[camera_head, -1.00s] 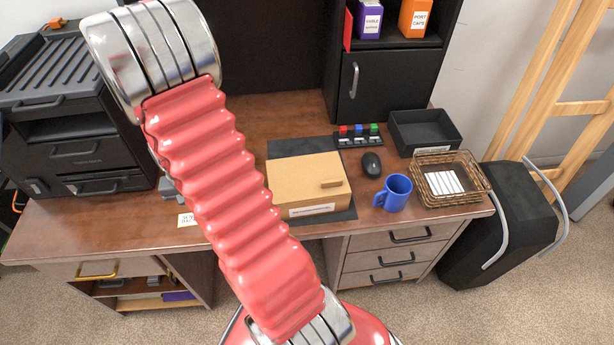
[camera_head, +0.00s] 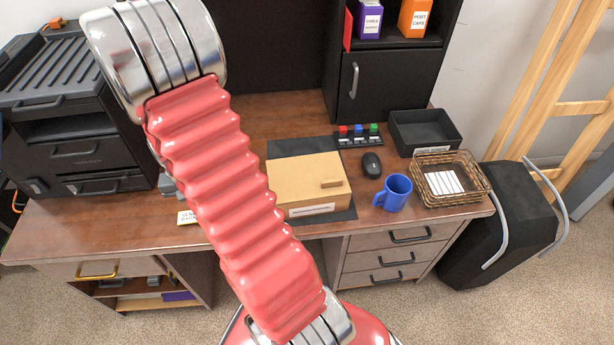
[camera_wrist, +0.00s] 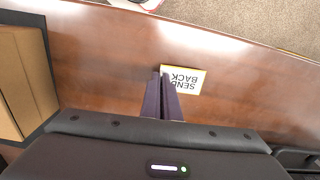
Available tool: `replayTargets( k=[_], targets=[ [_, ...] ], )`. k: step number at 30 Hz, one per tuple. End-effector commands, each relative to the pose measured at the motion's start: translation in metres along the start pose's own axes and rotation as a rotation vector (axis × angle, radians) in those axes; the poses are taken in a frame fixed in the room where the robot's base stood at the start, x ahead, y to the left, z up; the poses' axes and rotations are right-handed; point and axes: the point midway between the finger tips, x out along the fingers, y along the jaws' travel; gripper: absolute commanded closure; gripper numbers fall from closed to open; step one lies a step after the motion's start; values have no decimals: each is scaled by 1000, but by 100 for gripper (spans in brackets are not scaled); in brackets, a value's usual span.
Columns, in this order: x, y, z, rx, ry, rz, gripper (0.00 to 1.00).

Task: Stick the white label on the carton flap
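The white label (camera_wrist: 186,80) has a yellow border and reads "SEND BACK", upside down in the wrist view. It also shows at the desk's front left in the head view (camera_head: 187,217). My gripper (camera_wrist: 160,76) has its two dark fingers drawn together at the label's left edge, with that edge at the seam between them. The right finger covers a corner of the label. Whether the label is clear of the desk is hard to tell. The closed carton (camera_head: 300,178) lies on a dark mat, with a white strip on its front; its side shows in the wrist view (camera_wrist: 22,80).
A blue mug (camera_head: 396,193), a black mouse (camera_head: 372,164) and a wicker basket (camera_head: 478,190) stand right of the carton. A black tray (camera_head: 440,137) is behind. A black machine (camera_head: 75,145) stands on the left. My arm crosses the head view and hides part of the desk.

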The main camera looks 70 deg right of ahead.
Motion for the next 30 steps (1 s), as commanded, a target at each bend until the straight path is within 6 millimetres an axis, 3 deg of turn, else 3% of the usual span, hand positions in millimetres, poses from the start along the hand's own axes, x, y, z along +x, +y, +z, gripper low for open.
replayTargets(
  k=[30],
  targets=[
    [-14,4,0,1,0,0,100]
  ],
)
